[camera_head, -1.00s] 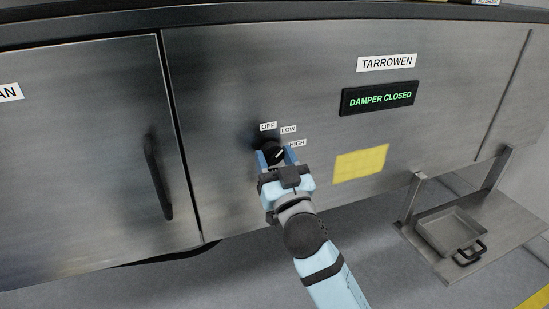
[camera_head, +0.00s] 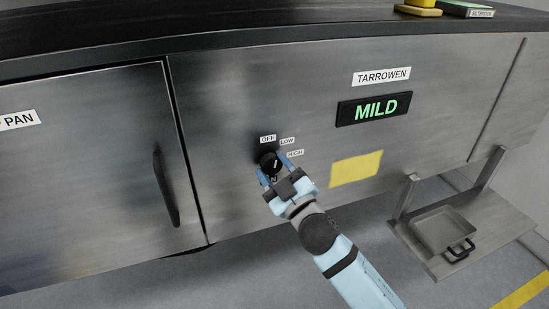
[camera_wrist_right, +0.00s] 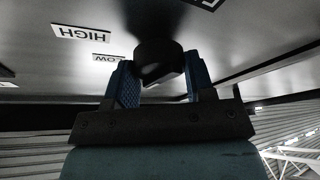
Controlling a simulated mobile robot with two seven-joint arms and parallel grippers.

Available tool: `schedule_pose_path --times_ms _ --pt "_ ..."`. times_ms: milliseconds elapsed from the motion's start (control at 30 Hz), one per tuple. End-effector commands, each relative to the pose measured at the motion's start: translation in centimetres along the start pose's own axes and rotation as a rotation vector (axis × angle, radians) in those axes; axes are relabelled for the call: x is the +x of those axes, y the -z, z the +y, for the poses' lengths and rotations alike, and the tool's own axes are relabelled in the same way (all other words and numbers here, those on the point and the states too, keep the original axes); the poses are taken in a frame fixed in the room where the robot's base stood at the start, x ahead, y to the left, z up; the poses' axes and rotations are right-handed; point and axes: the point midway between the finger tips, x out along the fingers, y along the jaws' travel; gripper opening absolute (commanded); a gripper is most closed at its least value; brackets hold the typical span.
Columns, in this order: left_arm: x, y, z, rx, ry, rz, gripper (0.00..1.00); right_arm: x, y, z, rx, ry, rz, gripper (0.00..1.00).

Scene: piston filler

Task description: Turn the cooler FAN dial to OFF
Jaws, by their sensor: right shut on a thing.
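The black round FAN dial (camera_head: 267,159) sits on the steel front panel, with small OFF (camera_head: 268,139), LOW (camera_head: 287,141) and HIGH (camera_head: 295,153) labels above and to its right. A short white mark on the dial faces up and right; its exact setting is hard to tell. My right gripper (camera_head: 273,168) is shut on the dial, one finger on each side. In the right wrist view the dial (camera_wrist_right: 157,58) sits between the blue fingers, with the HIGH and LOW labels to the left. The label under the dial is mostly hidden. My left gripper is not in view.
A display (camera_head: 374,108) reads MILD, under a TARROWEN label (camera_head: 381,76). A yellow patch (camera_head: 356,169) is right of the dial. A door handle (camera_head: 165,188) stands out at the left. A low shelf with a metal pan (camera_head: 443,232) is at the lower right.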

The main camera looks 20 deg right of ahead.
Motion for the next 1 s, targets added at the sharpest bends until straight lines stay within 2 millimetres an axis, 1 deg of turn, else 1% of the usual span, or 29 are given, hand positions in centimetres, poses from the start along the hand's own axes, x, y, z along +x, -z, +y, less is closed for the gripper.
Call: schedule_pose_path --times_ms 33,200,500,967,1000 --pt "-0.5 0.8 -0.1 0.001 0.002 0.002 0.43 0.2 0.4 0.4 -0.033 0.012 -0.001 0.26" --pt "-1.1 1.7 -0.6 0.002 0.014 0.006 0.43 0.2 0.3 0.3 -0.122 0.049 0.000 0.26" --pt "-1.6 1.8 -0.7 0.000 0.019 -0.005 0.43 0.1 0.1 0.3 -0.200 0.079 0.001 0.26" --pt "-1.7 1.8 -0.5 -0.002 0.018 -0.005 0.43 0.1 0.1 0.2 -0.211 0.082 0.002 0.26" --pt "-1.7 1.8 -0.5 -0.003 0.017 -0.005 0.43 0.1 0.1 0.2 -0.211 0.082 0.002 0.58"
